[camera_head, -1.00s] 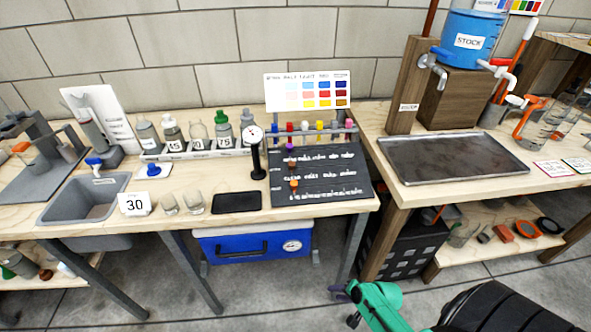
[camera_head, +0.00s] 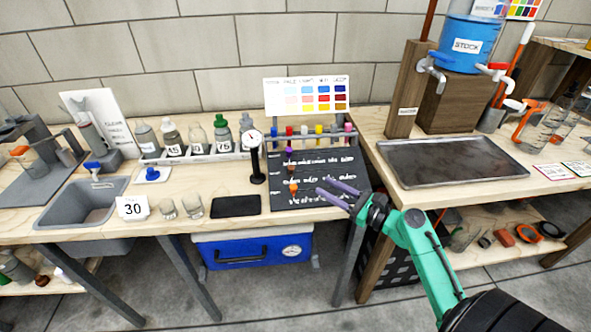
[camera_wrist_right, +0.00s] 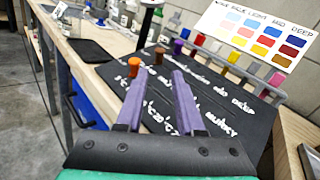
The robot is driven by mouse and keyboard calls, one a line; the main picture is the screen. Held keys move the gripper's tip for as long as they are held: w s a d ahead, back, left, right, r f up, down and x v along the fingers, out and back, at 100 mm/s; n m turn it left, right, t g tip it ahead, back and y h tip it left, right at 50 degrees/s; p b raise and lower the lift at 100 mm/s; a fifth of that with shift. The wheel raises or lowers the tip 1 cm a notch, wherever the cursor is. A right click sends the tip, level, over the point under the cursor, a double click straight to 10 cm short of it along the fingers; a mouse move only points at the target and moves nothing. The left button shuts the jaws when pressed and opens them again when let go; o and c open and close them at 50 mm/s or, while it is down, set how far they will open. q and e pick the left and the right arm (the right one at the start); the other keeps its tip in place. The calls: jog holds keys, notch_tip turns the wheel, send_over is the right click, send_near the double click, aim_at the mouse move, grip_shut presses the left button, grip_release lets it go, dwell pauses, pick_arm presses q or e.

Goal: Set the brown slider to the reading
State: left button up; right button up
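The black slider board (camera_head: 335,165) lies on the left bench, with rows of white lettering. Its knobs run from back to front: a purple one (camera_head: 288,151), a brown one (camera_head: 289,168) and an orange one (camera_head: 293,187). In the right wrist view the brown knob (camera_wrist_right: 158,54) stands between the orange knob (camera_wrist_right: 134,68) and the purple knob (camera_wrist_right: 178,46). My right gripper (camera_head: 326,186) is open and empty over the board's front right part, right of the knobs. Its fingers (camera_wrist_right: 157,84) point toward the knobs, apart from the brown one. My left gripper is not in view.
A dial gauge on a black stand (camera_head: 255,160) is left of the board. A rack of coloured vials (camera_head: 320,133) and a colour chart (camera_head: 306,95) stand behind it. A card reading 30 (camera_head: 132,208) is near the sink. A metal tray (camera_head: 450,162) is on the right bench.

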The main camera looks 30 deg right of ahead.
aim_at(293, 170)
jog(key=p+x, duration=0.1)
jog(key=x, duration=1.1)
grip_shut()
jog(key=shift+f, duration=0.1)
dwell(0.7)
